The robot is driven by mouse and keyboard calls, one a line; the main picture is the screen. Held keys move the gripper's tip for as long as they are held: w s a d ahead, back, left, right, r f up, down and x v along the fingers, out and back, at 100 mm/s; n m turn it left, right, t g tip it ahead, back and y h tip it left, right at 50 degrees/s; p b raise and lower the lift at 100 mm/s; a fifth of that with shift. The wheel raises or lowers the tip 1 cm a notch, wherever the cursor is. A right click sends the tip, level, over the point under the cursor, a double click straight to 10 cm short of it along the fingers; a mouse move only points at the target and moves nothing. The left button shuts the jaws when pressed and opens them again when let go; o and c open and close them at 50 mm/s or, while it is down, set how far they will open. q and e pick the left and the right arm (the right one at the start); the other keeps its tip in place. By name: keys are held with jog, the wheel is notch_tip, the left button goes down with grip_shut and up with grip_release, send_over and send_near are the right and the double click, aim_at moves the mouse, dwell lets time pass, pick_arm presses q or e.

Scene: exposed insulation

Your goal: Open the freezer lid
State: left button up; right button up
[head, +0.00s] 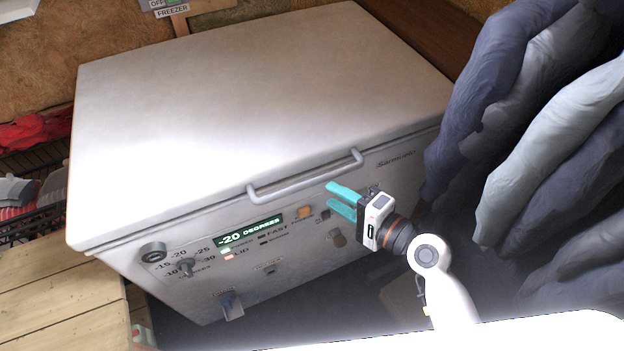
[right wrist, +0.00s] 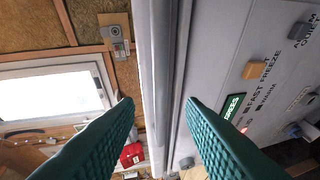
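The freezer lid (head: 250,90) is white and lies shut on the freezer body (head: 300,262). A grey bar handle (head: 305,178) runs along its front edge. My left gripper is not in view.
The front panel has a green display (head: 249,232), an orange button (head: 305,212) and a dial (head: 186,266). Dark hanging clothes or bags (head: 545,120) crowd the right side. A wooden surface (head: 65,305) is at the lower left. A wall switch box (head: 168,8) is behind.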

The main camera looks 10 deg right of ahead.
aim_at(315, 184)
jog(key=x, duration=0.7)
jog(key=shift+w+a, duration=0.15)
jog(key=shift+f, duration=0.1)
grip_shut()
